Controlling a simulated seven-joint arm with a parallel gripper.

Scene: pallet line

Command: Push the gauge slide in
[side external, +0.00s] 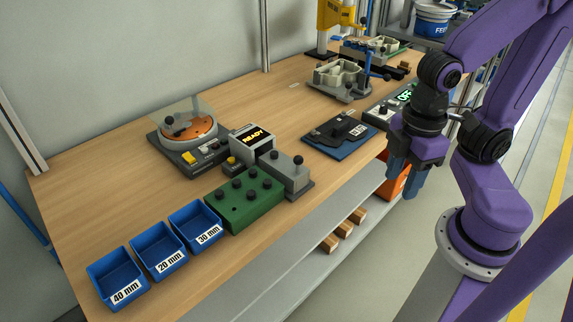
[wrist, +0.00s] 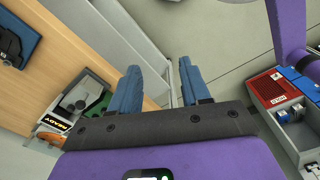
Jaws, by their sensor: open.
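No part is marked as the gauge slide. The likeliest is the grey block with a black knob (side external: 286,174), beside the lit READY display (side external: 252,139) and at the end of the green block with several black knobs (side external: 240,203). The grey block also shows in the wrist view (wrist: 82,104), left of my fingers. How far in the slide sits cannot be told. My gripper (side external: 402,188) hangs beyond the bench's front edge, right of and apart from these parts. Its blue fingers are apart and empty in the wrist view (wrist: 158,68).
A blue plate with a dark fixture (side external: 341,134) lies near the bench edge. Blue bins (side external: 117,278) stand at front left, a turntable unit (side external: 188,135) behind. Wooden blocks (side external: 344,230) lie on the lower shelf. Bare wood (side external: 262,105) is free behind.

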